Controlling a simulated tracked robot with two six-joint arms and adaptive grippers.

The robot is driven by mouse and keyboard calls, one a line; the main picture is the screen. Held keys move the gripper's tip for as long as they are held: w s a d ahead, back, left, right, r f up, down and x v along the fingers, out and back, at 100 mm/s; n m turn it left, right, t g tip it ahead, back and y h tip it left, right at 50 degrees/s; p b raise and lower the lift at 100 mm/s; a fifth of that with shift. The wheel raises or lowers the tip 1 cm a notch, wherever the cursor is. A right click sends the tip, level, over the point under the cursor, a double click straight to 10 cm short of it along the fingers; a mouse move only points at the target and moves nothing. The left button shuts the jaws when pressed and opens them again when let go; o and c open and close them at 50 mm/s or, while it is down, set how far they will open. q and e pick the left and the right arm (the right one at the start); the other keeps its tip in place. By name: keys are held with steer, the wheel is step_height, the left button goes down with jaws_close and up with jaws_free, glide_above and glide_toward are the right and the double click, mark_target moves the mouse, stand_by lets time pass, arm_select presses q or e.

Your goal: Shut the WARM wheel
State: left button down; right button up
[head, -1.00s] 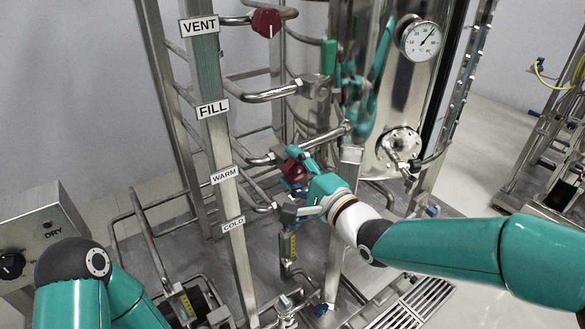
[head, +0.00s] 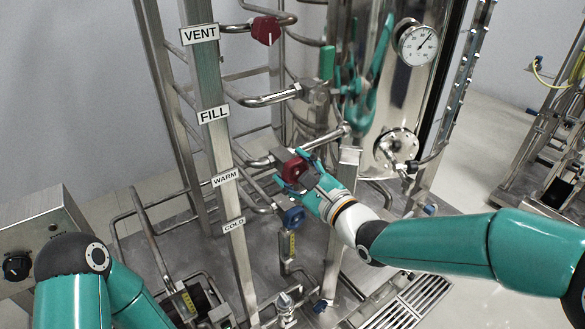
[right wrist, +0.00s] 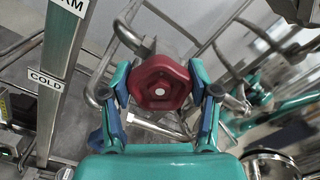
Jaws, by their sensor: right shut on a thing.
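The WARM wheel (head: 294,170) is a dark red handwheel on the pipe level with the WARM label (head: 225,177). In the right wrist view the red wheel (right wrist: 160,84) sits between my two fingers, with a pale dot at its centre. My right gripper (head: 298,172) is shut on the wheel, one finger at each side of its rim. My left arm shows at the lower left of the head view, but its gripper is out of the picture.
A blue wheel (head: 294,217) sits just below, by the COLD label (head: 234,225). Another red wheel (head: 266,30) is by the VENT label (head: 199,34). A green handle (head: 327,62) stands near the FILL line. A steel post and pipes crowd the left side.

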steer(key=shift+s+f, duration=0.1)
steer(key=shift+f, duration=0.3)
steer(key=o, duration=0.9)
steer(key=shift+o, duration=1.3)
steer(key=shift+r, duration=0.2)
steer(key=v, duration=1.2)
